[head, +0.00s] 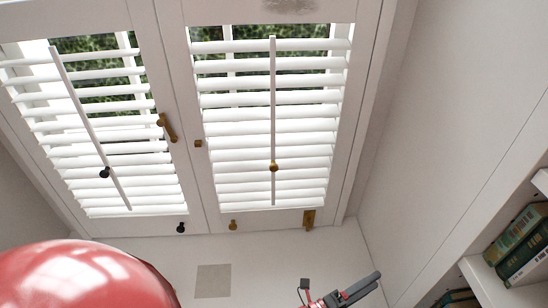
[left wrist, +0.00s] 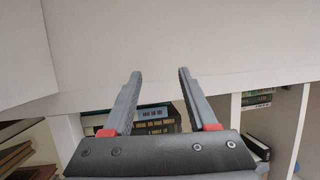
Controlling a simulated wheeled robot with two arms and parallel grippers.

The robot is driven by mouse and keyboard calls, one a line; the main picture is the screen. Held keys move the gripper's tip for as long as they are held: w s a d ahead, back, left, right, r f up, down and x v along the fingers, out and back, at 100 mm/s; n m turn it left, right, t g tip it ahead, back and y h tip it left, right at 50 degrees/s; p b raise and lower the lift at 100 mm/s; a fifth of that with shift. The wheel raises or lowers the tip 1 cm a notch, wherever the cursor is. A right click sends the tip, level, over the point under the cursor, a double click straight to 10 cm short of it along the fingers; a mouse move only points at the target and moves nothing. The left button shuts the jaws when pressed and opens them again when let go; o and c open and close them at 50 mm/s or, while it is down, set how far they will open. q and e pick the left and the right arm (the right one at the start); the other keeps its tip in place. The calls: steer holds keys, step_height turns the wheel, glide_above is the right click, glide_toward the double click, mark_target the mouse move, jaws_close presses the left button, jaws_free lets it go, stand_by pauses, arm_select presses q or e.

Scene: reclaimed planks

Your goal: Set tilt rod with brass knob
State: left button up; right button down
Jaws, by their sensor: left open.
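The tilt rod with the brass knob (head: 273,120) runs upright down the front of the right shutter's white louvres. Its brass knob (head: 273,166) sits low on the rod. The louvres are tilted with gaps between them, and greenery shows behind the top ones. My left gripper (head: 376,282) is at the bottom of the head view, below and right of the rod and apart from it. In the left wrist view the gripper (left wrist: 160,73) is open, with nothing between its fingers. The right gripper is not in view.
The left shutter has another tilt rod (head: 88,125) with a black knob (head: 104,172). A brass latch handle (head: 167,127), a small brass knob (head: 233,225) and a brass plate (head: 309,218) sit on the frames. A bookshelf (head: 487,285) stands at right.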

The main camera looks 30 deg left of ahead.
arm_select(q)
steer(key=w+a+m+y+p, duration=0.2)
steer(key=m+y, duration=0.2)
steer(key=g+y+p, duration=0.1)
steer(key=y+p, duration=0.5)
steer(key=y, duration=1.1)
glide_toward(274, 170)
steer(key=shift+m, duration=0.4)
steer(key=x, duration=0.9)
steer(key=shift+w+a, duration=0.2)
steer(key=shift+w, duration=0.1)
steer(key=shift+w+a+p, duration=0.2)
steer(key=shift+w+p, duration=0.1)
steer(key=shift+w, duration=0.1)
